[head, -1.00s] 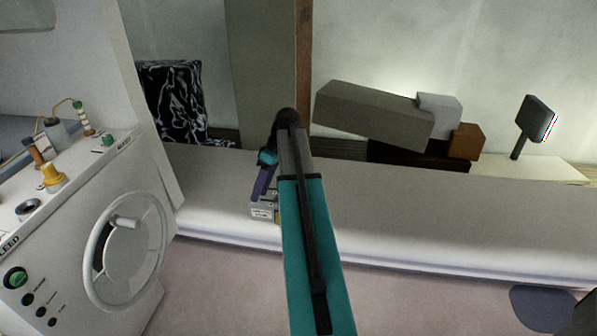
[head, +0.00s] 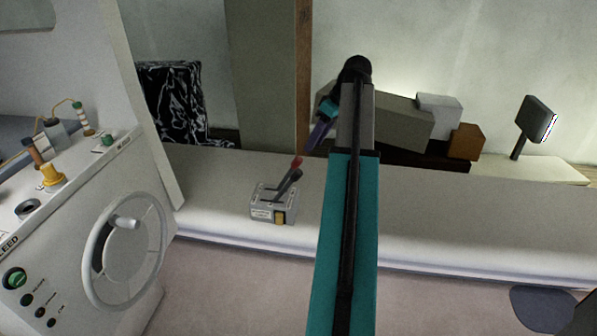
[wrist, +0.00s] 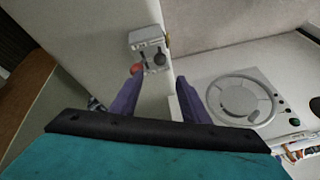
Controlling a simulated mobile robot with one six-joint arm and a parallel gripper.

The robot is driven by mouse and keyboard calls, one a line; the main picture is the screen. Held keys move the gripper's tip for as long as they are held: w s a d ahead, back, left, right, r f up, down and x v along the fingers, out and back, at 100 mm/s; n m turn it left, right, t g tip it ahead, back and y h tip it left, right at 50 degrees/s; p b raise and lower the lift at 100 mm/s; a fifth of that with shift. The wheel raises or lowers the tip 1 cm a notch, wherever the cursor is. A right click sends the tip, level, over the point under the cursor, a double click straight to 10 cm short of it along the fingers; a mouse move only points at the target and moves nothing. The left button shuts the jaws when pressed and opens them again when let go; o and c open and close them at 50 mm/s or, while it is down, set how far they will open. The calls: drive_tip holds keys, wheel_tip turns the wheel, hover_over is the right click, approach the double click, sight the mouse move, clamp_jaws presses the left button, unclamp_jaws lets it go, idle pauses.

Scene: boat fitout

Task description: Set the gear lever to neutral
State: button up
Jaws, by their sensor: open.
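A grey control box (head: 268,214) sits on the white ledge, left of my arm in the head view. It carries two levers, one with a red knob (head: 297,162) and one with a black knob (head: 294,175). Both lean up and to the right. Which is the gear lever, I cannot tell; the markings are too small to read. My gripper (head: 309,150) has purple fingers and is open and empty, its tips close to the red knob in the picture. In the wrist view the box (wrist: 147,38) is beyond the fingertips, the red knob (wrist: 136,69) near the left one.
A white console with a handwheel (head: 125,250) stands at left, with spools and knobs on top. Several boxes (head: 405,122) and a dark screen on a post (head: 536,118) are behind the ledge at right. The ledge (head: 450,215) right of my arm is clear.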

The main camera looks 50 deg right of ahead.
sight(298, 170)
drive_tip(key=shift+f, duration=0.1)
drive_tip(key=shift+p+x, duration=1.6)
drive_tip(key=shift+x, duration=5.25)
drive_tip(key=shift+w+a, duration=0.1)
drive_tip(key=shift+a, duration=0.05)
drive_tip(key=shift+c, duration=0.5)
clamp_jaws()
